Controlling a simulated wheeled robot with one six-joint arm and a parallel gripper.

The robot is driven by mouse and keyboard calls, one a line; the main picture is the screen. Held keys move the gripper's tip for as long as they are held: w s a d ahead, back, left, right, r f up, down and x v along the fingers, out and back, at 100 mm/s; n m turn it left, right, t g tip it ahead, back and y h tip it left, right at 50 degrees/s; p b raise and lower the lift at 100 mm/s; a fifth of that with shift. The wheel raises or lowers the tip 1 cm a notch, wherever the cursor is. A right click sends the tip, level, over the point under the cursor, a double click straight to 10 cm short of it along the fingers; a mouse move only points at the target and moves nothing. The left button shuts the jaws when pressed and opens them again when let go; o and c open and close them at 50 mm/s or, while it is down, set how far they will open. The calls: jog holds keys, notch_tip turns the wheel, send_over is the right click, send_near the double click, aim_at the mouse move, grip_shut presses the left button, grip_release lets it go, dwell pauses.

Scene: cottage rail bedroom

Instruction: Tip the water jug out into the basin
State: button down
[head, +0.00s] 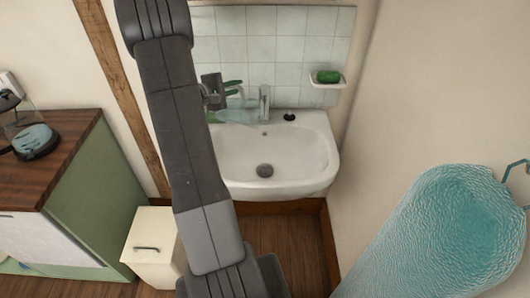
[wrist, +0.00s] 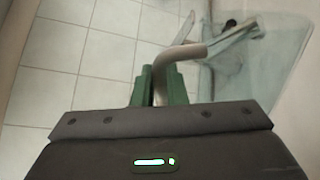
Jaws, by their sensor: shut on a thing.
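The water jug (head: 237,116) is clear and bluish and lies tilted almost on its side, above the back left of the basin. My gripper (head: 234,88) is shut on its pale curved handle. In the wrist view the green fingertips (wrist: 160,88) pinch that handle, and the see-through jug body (wrist: 258,72) is to the right. The white basin (head: 300,155) is fixed to the wall, with a dark drain in its bowl. My arm hides the basin's left side. I cannot tell whether water is in the jug or flowing out.
The tap (head: 265,102) stands close to the jug's right. A black plug (head: 289,117) is on the basin's back ledge. A soap dish (head: 327,80) with green soap is on the tiled wall. A turquoise towel (head: 440,230) hangs at right; a cabinet (head: 95,190) stands left.

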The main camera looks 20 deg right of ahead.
jog(key=shift+s+d+r+m, duration=0.25)
jog(key=shift+s+r+m, duration=0.15)
jog(key=shift+r, duration=0.1)
dwell(0.7)
